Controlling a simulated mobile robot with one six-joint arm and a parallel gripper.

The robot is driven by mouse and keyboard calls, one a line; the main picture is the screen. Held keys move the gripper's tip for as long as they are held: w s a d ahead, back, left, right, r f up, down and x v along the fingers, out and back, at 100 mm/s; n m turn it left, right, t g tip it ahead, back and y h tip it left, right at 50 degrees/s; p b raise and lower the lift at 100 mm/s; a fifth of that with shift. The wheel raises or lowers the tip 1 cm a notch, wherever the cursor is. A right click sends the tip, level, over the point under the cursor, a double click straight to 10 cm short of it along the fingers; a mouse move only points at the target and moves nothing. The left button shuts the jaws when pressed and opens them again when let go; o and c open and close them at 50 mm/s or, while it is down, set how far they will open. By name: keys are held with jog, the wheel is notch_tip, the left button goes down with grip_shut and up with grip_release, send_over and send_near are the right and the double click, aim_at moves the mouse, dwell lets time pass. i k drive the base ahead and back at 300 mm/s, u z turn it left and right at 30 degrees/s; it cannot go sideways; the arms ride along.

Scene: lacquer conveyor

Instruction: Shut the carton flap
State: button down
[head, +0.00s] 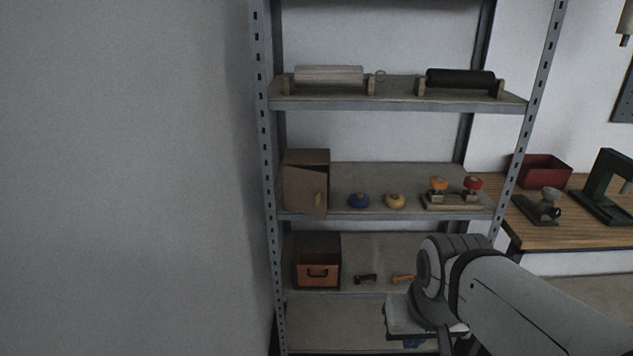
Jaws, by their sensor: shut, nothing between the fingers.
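A brown cardboard carton (307,158) stands at the left end of the middle shelf.
On the carton's shelf (350,174) are a blue knob (359,200), a yellow knob (395,201) and a wooden stand (453,202) with orange and red knobs. Rollers lie above. A workbench (560,232) is at right; the left wall is bare.

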aim_at(305, 191)
jog(key=i, duration=0.9)
